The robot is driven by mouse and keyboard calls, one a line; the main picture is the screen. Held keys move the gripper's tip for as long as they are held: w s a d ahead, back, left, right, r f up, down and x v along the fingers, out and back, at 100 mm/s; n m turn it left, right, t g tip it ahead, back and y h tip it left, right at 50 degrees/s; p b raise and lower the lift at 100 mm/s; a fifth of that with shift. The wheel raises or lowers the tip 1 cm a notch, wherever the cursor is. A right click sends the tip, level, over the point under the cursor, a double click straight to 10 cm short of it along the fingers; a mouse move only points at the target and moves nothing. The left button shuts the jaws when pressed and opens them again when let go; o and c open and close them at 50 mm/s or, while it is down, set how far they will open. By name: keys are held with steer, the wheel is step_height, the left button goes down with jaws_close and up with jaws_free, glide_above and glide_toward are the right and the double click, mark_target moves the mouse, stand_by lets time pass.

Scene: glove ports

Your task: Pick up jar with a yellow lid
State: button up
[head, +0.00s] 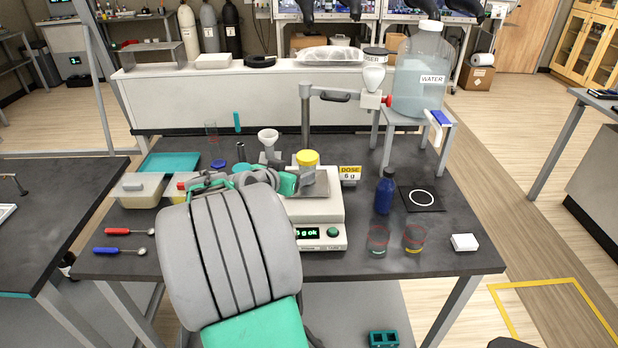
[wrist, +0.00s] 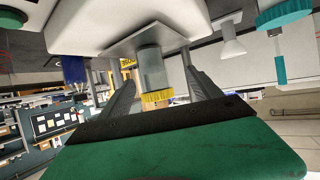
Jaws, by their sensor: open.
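The jar with a yellow lid (head: 307,157) stands on the metal plate of a white scale (head: 320,208) near the middle of the table. In the wrist view, which looks upside down, its grey body (wrist: 152,68) and yellow lid (wrist: 157,97) show between my two fingers. My gripper (head: 300,183) is open, with one finger on each side of the jar. I see gaps between the fingers and the jar. My arm partly hides the jar's lower part in the head view.
A metal post (head: 306,115) with a dispenser arm rises behind the jar. A white funnel (head: 268,136) stands behind to the left. A yellow dose sign (head: 350,171), a blue bottle (head: 384,192) and two glasses (head: 377,239) are to the right. A tub (head: 139,190) is at left.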

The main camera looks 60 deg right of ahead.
mark_target(304, 168)
steer(key=s+d, duration=0.1)
steer(key=d, duration=0.2)
steer(key=shift+s+m+g+h+p, duration=0.3)
steer(key=shift+s+g, duration=0.05)
steer(key=shift+g, duration=0.05)
steer(key=p+x, duration=0.2)
steer(key=x, duration=0.3)
steer(key=shift+w+d+f, duration=0.15)
steer(key=shift+w, duration=0.05)
steer(key=shift+d+f, duration=0.2)
steer(key=shift+d, duration=0.15)
steer(key=shift+a, duration=0.1)
steer(key=shift+w, duration=0.1)
steer(key=shift+c, duration=0.5)
jaws_close()
